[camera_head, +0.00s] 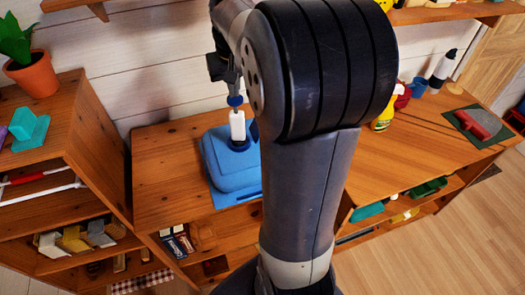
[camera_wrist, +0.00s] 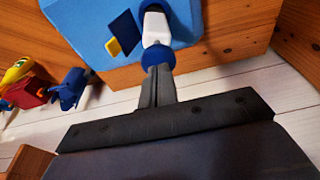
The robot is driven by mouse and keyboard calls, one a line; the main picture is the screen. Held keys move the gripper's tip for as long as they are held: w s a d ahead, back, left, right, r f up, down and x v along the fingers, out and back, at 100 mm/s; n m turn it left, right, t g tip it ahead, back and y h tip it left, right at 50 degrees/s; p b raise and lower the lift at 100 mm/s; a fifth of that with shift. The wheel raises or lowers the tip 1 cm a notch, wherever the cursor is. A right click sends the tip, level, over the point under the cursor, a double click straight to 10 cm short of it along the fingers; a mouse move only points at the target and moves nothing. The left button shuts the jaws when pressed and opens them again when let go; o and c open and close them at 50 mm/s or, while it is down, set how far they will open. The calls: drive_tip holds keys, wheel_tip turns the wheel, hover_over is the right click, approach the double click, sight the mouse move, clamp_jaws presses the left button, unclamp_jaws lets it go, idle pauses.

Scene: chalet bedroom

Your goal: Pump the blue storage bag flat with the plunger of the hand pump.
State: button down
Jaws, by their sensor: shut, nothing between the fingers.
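The blue storage bag (camera_head: 222,172) sits on the wooden cabinet top, still thick and puffed up. It also shows in the wrist view (camera_wrist: 200,28). The white hand pump (camera_head: 238,125) stands upright on the bag. Its blue plunger knob (camera_head: 235,101) is just above the white barrel, and in the wrist view the knob (camera_wrist: 158,55) is right at my fingertips. My gripper (camera_head: 234,90) is shut and empty, pointing down over the knob. Its fingers (camera_wrist: 157,84) look in contact with the knob, but I cannot tell for sure. My arm hides the bag's right side.
An open shelf unit with a potted plant (camera_head: 33,75) and a teal block (camera_head: 28,130) stands at left. To the right are a yellow spray bottle (camera_head: 384,115) and a dark green mat (camera_head: 476,126) with a red tool. The white plank wall is close behind.

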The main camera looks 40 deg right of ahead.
sight(236, 106)
drive_tip(key=shift+s+b+x, duration=0.25)
drive_tip(key=shift+b+x, duration=0.55)
drive_tip(key=shift+x, duration=0.4)
drive_tip(key=shift+s+b+x, duration=0.25)
drive_tip(key=shift+b+x, duration=0.5)
drive_tip(key=shift+x, duration=0.5)
drive_tip(key=p+v, duration=0.2)
drive_tip(key=w+p+v, duration=0.1)
drive_tip(key=p+v, duration=0.1)
drive_tip(key=shift+s+r, duration=0.1)
drive_tip(key=shift+r, duration=0.4)
drive_tip(key=shift+f, duration=0.1)
drive_tip(key=shift+s+b+x, duration=0.2)
drive_tip(key=shift+b+x, duration=0.45)
drive_tip(key=shift+x, duration=0.3)
drive_tip(key=shift+s+b+x, duration=0.2)
drive_tip(key=shift+b+x, duration=0.4)
drive_tip(key=shift+x, duration=0.4)
drive_tip(key=shift+s+b+x, duration=0.2)
drive_tip(key=shift+b+x, duration=0.45)
drive_tip(key=shift+x, duration=0.3)
drive_tip(key=shift+w+p+v, duration=0.25)
drive_tip(key=shift+p+v, duration=0.85)
drive_tip(key=shift+v, duration=0.05)
drive_tip(key=shift+w+p+v, duration=0.25)
drive_tip(key=shift+p+v, duration=0.8)
drive_tip(key=shift+v, duration=0.15)
